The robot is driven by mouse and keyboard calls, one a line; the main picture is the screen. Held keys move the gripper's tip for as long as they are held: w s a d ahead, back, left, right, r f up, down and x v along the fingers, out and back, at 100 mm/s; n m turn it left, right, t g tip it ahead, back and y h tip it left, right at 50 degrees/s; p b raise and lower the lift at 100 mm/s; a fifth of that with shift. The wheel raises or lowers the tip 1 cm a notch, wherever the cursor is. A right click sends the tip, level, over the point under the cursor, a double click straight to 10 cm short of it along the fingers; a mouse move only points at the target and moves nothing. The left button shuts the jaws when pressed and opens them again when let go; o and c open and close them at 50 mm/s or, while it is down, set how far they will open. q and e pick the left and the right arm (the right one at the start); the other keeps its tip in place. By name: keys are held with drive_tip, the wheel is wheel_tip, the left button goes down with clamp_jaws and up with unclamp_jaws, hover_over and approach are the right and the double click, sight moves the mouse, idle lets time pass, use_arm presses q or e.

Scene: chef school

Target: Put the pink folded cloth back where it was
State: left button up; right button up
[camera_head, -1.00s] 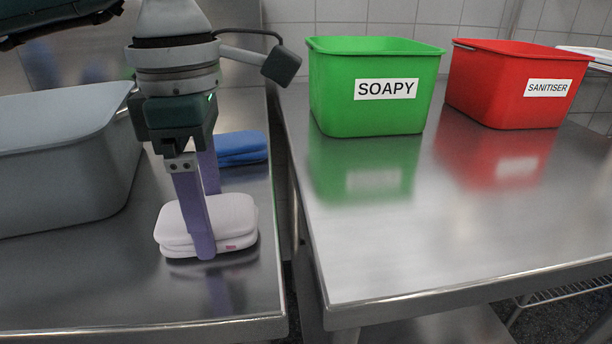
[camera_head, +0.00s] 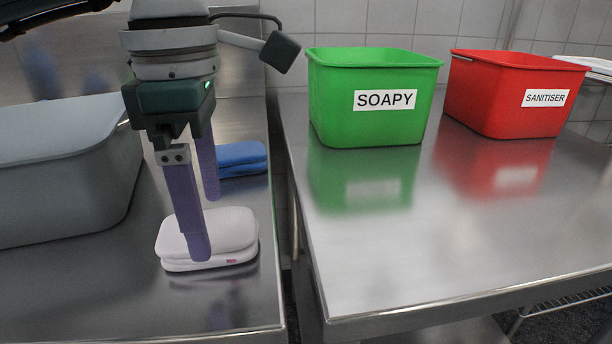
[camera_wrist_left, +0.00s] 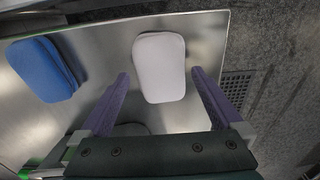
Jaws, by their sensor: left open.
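The folded cloth (camera_head: 225,228) is very pale, almost white, with a small pink mark on its front edge. It lies flat in two layers on the left steel table, near that table's right edge. In the left wrist view the pale cloth (camera_wrist_left: 159,65) lies in line with the gap between the finger tips. My left gripper (camera_head: 206,228) is open, pointing down over the cloth with its purple fingers apart. The near finger hides part of the cloth; the far finger's tip shows above its back edge. My right gripper is not in view.
A blue folded cloth (camera_head: 240,157) lies just behind the pale one. A grey tub (camera_head: 75,190) stands to the left. The right table (camera_head: 450,230) holds a green SOAPY bin (camera_head: 370,125) and a red SANITISER bin (camera_head: 500,115). A gap separates the tables.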

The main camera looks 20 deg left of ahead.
sight(210, 226)
use_arm(q)
wheel_tip(210, 226, up, 10)
drive_tip(key=shift+p, duration=0.3)
